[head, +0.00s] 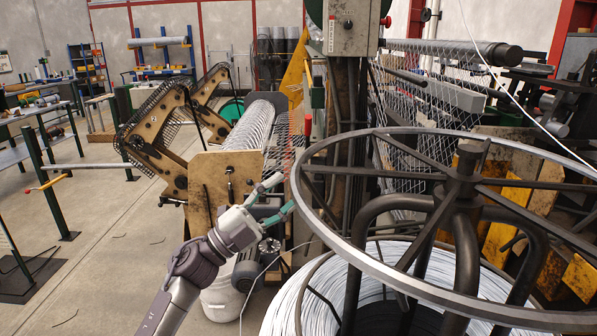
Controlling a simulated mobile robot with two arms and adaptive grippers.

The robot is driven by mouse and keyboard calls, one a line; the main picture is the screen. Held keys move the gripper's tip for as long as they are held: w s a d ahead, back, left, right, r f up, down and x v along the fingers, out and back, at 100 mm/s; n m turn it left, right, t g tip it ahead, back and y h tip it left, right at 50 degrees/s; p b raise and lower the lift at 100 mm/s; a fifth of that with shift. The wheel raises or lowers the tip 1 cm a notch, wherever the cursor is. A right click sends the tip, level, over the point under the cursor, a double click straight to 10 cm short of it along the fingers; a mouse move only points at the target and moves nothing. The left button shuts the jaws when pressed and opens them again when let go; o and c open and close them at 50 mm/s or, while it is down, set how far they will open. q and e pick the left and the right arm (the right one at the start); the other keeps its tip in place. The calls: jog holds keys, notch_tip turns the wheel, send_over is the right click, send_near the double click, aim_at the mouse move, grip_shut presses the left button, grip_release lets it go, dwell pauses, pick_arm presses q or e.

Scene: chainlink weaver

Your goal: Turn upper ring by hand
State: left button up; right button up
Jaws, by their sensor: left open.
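The upper ring (345,247) is a large grey metal wheel rim with dark spokes meeting at a central hub (463,180). It fills the right side of the head view and lies roughly level above a coil of white wire (300,290). My left gripper (287,190) reaches up from the bottom, just left of the ring's left edge. Its two green-grey fingers are spread apart, with nothing seen between them. The fingertips look close to the rim, but I cannot tell whether they touch it. My right gripper is not in view.
Behind my gripper stands the weaving machine with a wooden panel (222,185) and a mesh roll (250,135). A dark post with a control box (350,25) rises behind the ring. A white bucket (222,298) stands on the floor. Open floor lies to the left.

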aim_at(298, 180)
pick_arm(q)
jog(key=shift+p+x, duration=0.45)
jog(key=shift+x, duration=1.65)
jog(key=shift+c, duration=0.4)
grip_shut()
